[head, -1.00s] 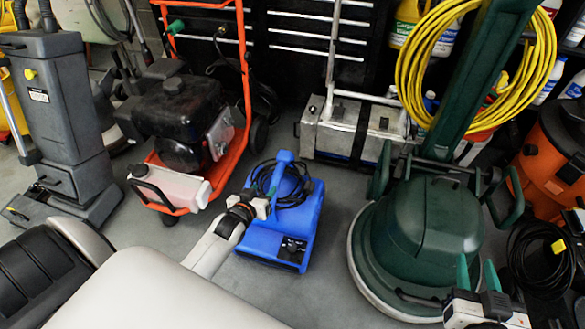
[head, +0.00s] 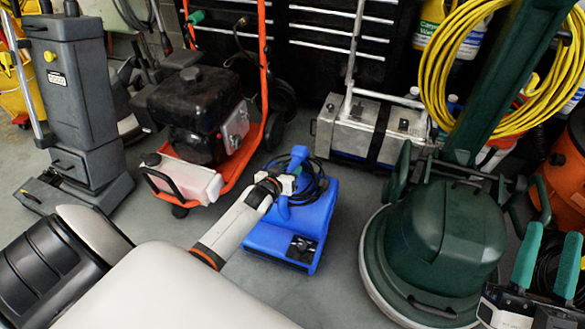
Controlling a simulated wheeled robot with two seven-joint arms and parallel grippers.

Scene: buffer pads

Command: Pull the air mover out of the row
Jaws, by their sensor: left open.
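The air mover (head: 318,208) is a blue box-like unit with a raised blue handle and a dark coiled cord on top. It stands on the floor near the middle of the head view. My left gripper (head: 288,184) is at the air mover's handle, with its jaws open. Its fingertips are partly hidden, and I cannot tell whether they touch the handle. My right gripper (head: 550,242), with two green fingers spread apart, is empty at the lower right, in front of the green floor machine.
An orange-framed engine machine (head: 205,115) stands left of the air mover. A green floor machine (head: 440,235) stands to its right, with a metal box unit (head: 375,130) behind. A grey upright cleaner (head: 72,100) is at far left. Bare floor (head: 345,285) shows in front.

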